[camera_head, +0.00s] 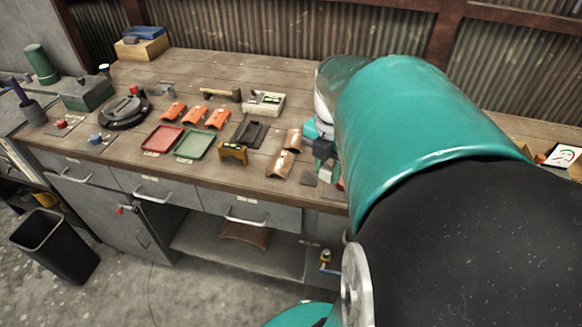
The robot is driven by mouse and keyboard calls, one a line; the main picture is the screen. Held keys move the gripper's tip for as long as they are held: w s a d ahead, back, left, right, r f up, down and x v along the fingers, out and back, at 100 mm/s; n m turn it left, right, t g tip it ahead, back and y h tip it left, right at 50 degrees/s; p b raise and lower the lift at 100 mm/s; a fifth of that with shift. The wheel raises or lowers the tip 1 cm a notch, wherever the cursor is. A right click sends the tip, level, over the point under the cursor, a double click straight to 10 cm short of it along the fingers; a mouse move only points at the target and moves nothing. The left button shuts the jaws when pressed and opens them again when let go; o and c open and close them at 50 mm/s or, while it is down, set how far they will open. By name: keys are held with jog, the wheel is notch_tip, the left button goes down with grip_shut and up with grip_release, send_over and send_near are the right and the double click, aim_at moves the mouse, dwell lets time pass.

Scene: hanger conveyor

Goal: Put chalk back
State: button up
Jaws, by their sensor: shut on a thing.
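I cannot make out any chalk for certain. A pale open box (252,110) with small green and dark items in it stands near the middle of the bench.
A red tray (163,138), a green tray (193,145), a dark tray (250,133) and a yellow-brown holder (233,153) lie left of my gripper. Several orange curved pieces (218,118) and a hammer (220,94) lie behind. A black bin (55,245) stands on the floor.

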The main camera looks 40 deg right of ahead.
jog(key=shift+s+a+f, duration=0.1)
jog(key=shift+s+a, duration=0.25)
jog(key=shift+s, duration=0.05)
jog(key=w+d+f, duration=0.4)
jog(key=w, duration=0.4)
send_over(310, 178)
jog(key=f, duration=0.5)
jog(key=shift+s+a, duration=0.15)
jog(key=shift+s, duration=0.2)
jog(key=shift+w+f, duration=0.3)
jog(key=shift+f, duration=1.65)
jog(key=shift+f, duration=0.15)
jog(key=o, duration=0.9)
jog(key=shift+w, duration=0.1)
